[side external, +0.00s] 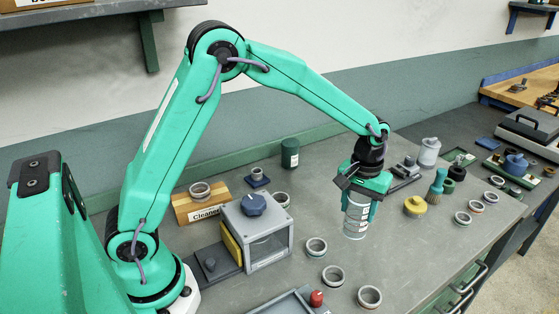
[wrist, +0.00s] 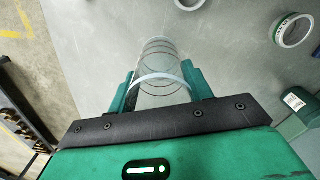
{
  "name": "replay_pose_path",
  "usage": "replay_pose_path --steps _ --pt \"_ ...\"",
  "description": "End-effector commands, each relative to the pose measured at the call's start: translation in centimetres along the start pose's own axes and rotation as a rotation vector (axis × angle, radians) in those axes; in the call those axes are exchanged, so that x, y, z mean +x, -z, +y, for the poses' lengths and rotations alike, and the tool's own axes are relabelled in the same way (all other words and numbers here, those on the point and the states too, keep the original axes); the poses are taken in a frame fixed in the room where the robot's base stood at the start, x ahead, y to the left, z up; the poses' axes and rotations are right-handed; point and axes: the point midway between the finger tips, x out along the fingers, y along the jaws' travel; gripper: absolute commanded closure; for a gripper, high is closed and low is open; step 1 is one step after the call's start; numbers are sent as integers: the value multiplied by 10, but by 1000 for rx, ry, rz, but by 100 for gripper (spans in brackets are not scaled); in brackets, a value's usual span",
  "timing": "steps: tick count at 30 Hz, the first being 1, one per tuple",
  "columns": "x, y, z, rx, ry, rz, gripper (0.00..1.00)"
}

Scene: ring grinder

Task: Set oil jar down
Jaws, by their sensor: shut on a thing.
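The oil jar (side external: 356,220) appears to be the clear, pale cylinder with dark lines around it and a small red mark. My gripper (side external: 360,202) is shut around its sides and points down. The jar is upright, its base at or just above the grey bench top; I cannot tell whether it touches. In the wrist view the jar (wrist: 158,52) lies between the two green fingers of my gripper (wrist: 160,82), with a pale band near the fingers. The fingers hide part of its sides.
Metal rings stand nearby, one at the left (side external: 316,247) and another in front (side external: 333,276). A grey box with a blue knob (side external: 262,235) is further left. A yellow lidded pot (side external: 414,206) and a brush (side external: 437,187) stand to the right. A dark green canister (side external: 290,152) is behind.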

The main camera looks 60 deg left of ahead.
Motion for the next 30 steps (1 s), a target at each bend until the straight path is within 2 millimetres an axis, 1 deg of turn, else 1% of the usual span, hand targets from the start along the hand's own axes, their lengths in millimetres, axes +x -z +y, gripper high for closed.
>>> replay_pose_path --steps 3,10,14,18,21,30 --pt "3 4 -2 1 0 0 73" --pt "6 4 -2 1 1 -1 73" --pt "18 4 -2 1 1 -2 73" --pt "34 4 -2 1 2 -3 73" --pt "41 4 -2 1 1 -1 73" --pt "42 4 -2 1 0 0 73"
